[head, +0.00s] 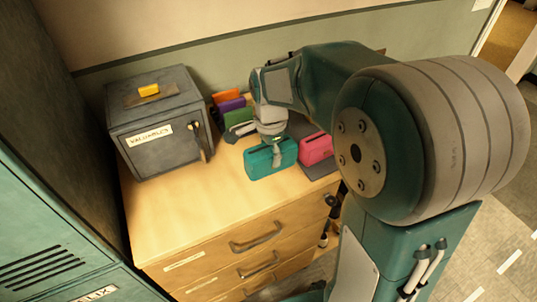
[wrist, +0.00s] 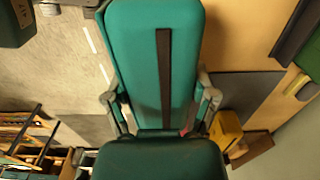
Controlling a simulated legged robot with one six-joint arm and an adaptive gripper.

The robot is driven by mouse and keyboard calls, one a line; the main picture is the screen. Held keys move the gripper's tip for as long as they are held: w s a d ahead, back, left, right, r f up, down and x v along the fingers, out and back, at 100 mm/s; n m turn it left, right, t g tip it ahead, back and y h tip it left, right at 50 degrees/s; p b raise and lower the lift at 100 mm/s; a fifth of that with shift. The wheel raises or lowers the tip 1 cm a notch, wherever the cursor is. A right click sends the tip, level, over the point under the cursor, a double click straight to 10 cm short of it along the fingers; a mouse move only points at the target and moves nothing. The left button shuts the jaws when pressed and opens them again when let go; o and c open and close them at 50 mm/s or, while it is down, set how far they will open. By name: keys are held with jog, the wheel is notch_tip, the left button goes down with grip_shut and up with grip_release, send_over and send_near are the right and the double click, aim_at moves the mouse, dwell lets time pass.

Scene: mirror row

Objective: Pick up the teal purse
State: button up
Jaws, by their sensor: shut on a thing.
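The teal purse (head: 270,162) is a boxy case with a dark slot along its top, at the front of the wooden drawer unit's top in the head view. My gripper (head: 276,145) points down onto its top and is shut on it. In the wrist view a large teal face with a dark strip, which looks like the purse (wrist: 135,55), lies between the two grey fingers. I cannot tell whether its underside touches the wood.
A pink purse (head: 317,148) stands close to its right on a dark mat. Green (head: 238,119), purple (head: 231,103) and orange (head: 224,95) cases stand behind. A grey safe labelled VALUABLES (head: 155,120) with a yellow block (head: 149,90) is at left. The front-left wood is clear.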

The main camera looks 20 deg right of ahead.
jog(key=s+a+r, duration=0.1)
jog(key=s+r, duration=0.4)
jog(key=s, duration=0.5)
jog(key=shift+s+a+r, duration=0.2)
jog(key=shift+a+r, duration=0.2)
